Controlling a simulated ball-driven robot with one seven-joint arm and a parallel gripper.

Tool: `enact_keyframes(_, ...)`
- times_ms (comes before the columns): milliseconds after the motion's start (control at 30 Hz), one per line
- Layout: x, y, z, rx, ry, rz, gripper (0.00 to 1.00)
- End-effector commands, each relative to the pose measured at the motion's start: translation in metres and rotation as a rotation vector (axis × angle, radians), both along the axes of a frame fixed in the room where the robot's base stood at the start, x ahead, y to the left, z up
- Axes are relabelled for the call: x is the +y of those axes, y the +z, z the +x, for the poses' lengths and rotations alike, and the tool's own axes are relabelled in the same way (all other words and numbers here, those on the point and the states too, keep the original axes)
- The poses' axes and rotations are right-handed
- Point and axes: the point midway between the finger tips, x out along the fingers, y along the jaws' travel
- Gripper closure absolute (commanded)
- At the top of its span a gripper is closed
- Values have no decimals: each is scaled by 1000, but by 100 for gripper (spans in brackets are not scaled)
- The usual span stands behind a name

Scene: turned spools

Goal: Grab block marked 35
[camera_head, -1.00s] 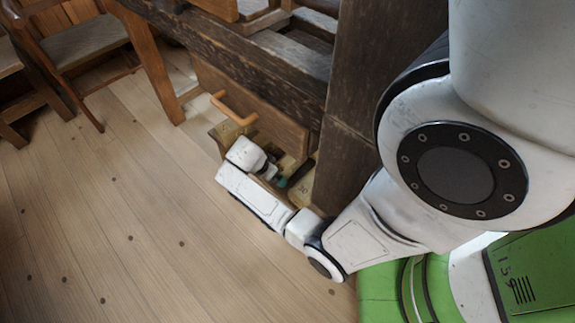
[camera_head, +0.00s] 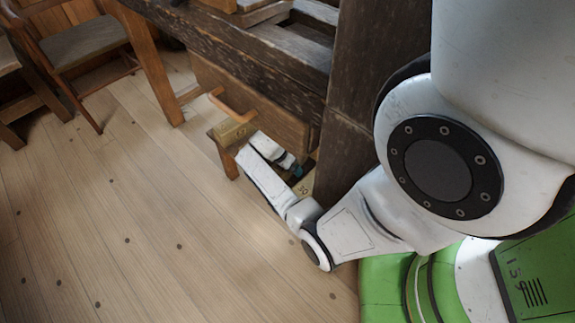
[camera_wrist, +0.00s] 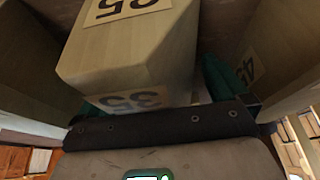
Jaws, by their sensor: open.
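The block marked 35 (camera_wrist: 130,55) is a pale wooden box, large and close in the wrist view, with a 35 label on its upper face and another on the face nearest my gripper. My gripper (camera_wrist: 152,98) is open, with a green finger showing at each side of the block's near end. Whether the fingers touch it I cannot tell. In the head view my gripper (camera_head: 291,165) is low beside the dark wooden post, and the block marked 35 cannot be made out there.
Another labelled block (camera_wrist: 270,55) stands close on the right in the wrist view, and a plain pale one (camera_wrist: 28,60) on the left. A dark post (camera_head: 355,110) stands close to my arm.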

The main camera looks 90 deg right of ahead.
Motion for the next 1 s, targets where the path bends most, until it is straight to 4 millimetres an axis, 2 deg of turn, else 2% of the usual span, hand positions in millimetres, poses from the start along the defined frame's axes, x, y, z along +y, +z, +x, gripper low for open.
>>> enact_keyframes(133,0,1,0,0,0,0,2)
enact_keyframes(800,0,1,0,0,0,0,65)
enact_keyframes(1000,0,1,1,0,-1,-2,65)
